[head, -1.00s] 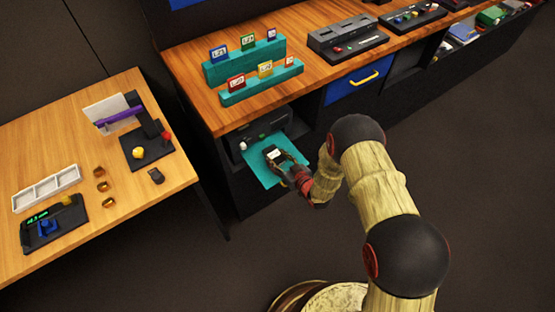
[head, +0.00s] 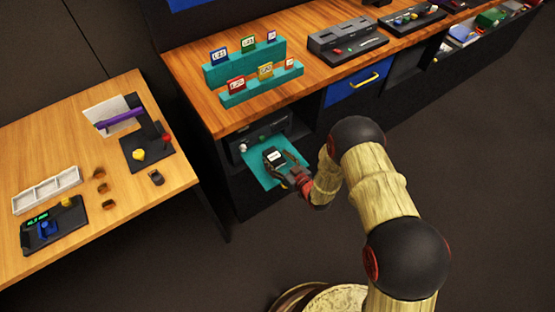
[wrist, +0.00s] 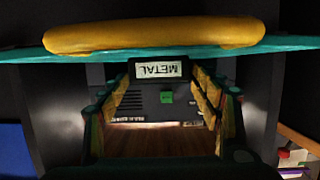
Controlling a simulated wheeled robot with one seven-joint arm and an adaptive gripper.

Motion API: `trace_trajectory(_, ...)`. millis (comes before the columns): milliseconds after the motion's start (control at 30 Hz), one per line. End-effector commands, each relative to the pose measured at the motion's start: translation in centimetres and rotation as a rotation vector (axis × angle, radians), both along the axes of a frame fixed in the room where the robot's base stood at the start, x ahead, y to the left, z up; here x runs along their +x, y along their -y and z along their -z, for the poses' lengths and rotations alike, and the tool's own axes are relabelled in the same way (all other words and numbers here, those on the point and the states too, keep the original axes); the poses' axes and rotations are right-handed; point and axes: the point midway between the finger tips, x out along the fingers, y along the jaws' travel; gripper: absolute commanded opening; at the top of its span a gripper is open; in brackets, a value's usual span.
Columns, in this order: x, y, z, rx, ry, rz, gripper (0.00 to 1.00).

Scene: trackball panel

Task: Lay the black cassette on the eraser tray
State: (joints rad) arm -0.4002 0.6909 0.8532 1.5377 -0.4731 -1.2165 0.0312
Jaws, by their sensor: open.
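The black cassette (head: 275,156) with a white label sits over the teal tray (head: 258,174) in front of a dark machine; the tray looks like the eraser tray. In the wrist view the cassette (wrist: 158,68) shows its label reading METAL upside down, beyond my fingers. My gripper (head: 281,161) is open, with one finger on each side of the cassette, low over the tray. In the wrist view the spread fingers (wrist: 163,105) show a gap between them. I cannot tell whether the cassette lies fully flat.
The dark machine (head: 262,136) stands in a bay under the wooden counter (head: 190,85). Teal racks (head: 245,65) with labelled cassettes stand above. A blue drawer (head: 350,88) is to the right. A side table (head: 95,240) with panels and small parts is at left.

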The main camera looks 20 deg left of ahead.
Motion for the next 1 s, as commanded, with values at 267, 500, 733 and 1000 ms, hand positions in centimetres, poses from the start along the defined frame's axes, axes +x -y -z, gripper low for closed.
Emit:
trace_trajectory(267,-2.8,3.5,-1.7,-0.001,-0.002,0.002,0.64)
trace_trajectory(500,-5.8,6.8,-3.0,0.000,-0.002,0.003,0.64)
trace_trajectory(733,-7.2,8.5,-3.6,0.000,0.000,0.001,0.64)
trace_trajectory(1000,-7.3,8.7,-3.7,-0.001,0.001,0.001,0.64)
